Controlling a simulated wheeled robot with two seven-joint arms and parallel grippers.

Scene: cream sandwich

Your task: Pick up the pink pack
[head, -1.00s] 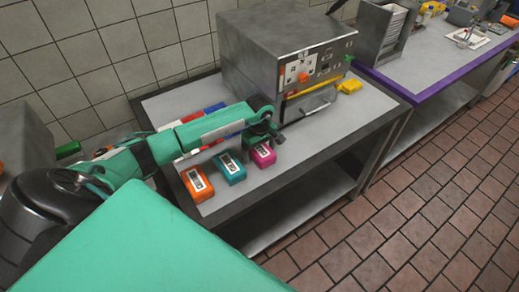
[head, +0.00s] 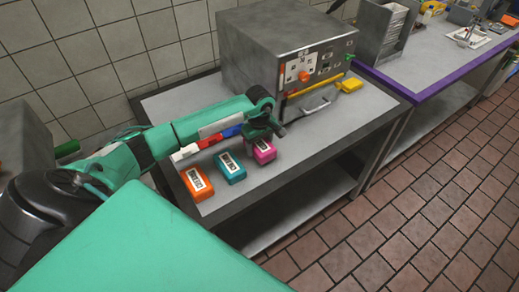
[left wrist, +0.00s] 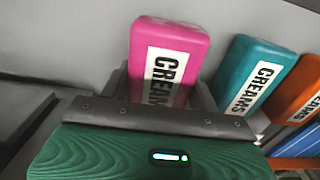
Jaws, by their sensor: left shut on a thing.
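The pink pack (head: 264,152) has a white label and is at the right end of a row of packs on the steel table (head: 290,150). In the left wrist view the pink pack (left wrist: 168,45), labelled CREAMS, stands between the two fingers. My left gripper (head: 268,136) is over the pack and shut on it; it also shows in the left wrist view (left wrist: 160,92). I cannot tell for sure whether the pack is clear of the table. My right gripper is not in view.
A teal pack (head: 231,168) and an orange pack (head: 197,184) lie to the left of the pink one. A steel oven (head: 285,55) stands close behind my left gripper. The table's front right is clear.

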